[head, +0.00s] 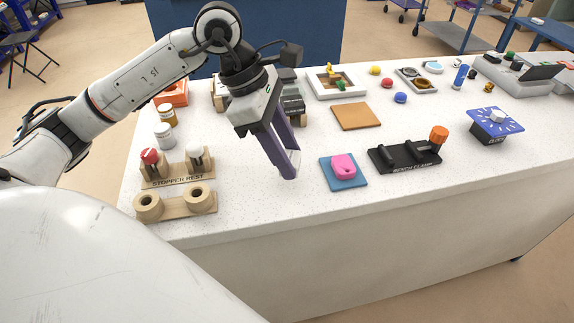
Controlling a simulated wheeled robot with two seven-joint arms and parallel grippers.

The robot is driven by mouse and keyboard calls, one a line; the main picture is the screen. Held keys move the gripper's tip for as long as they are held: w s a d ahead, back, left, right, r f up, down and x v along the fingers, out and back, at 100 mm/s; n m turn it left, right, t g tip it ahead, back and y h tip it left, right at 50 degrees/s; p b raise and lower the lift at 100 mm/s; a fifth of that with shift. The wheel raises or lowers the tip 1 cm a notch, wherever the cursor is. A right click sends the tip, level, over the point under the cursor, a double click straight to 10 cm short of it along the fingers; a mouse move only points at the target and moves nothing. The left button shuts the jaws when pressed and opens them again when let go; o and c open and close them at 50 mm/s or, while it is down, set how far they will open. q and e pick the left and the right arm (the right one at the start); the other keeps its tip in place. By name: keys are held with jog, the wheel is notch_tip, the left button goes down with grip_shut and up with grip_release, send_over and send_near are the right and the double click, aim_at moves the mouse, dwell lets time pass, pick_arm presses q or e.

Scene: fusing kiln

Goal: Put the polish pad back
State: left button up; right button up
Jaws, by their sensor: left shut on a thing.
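My left gripper (289,170) points down over the white counter, left of the blue square (328,176). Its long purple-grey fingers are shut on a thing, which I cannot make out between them. A rounded pink piece (344,167) lies on the blue square, apart from the fingers. I cannot tell which thing is the polish pad; no label for it is readable. My right gripper is not in view.
A beige stopper rest (178,182) and a two-hole holder (176,207) stand at left. A black bench clamp (405,163) with an orange knob is right of the blue square. A brown square mat (357,116) lies behind. The counter's front strip is clear.

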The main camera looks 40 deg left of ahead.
pick_arm(q)
jog(key=shift+f, duration=1.7)
jog(key=shift+f, duration=0.2)
jog(key=o, duration=1)
jog(key=shift+r, duration=0.1)
jog(key=v, duration=1.2)
jog(key=shift+s+r, duration=0.1)
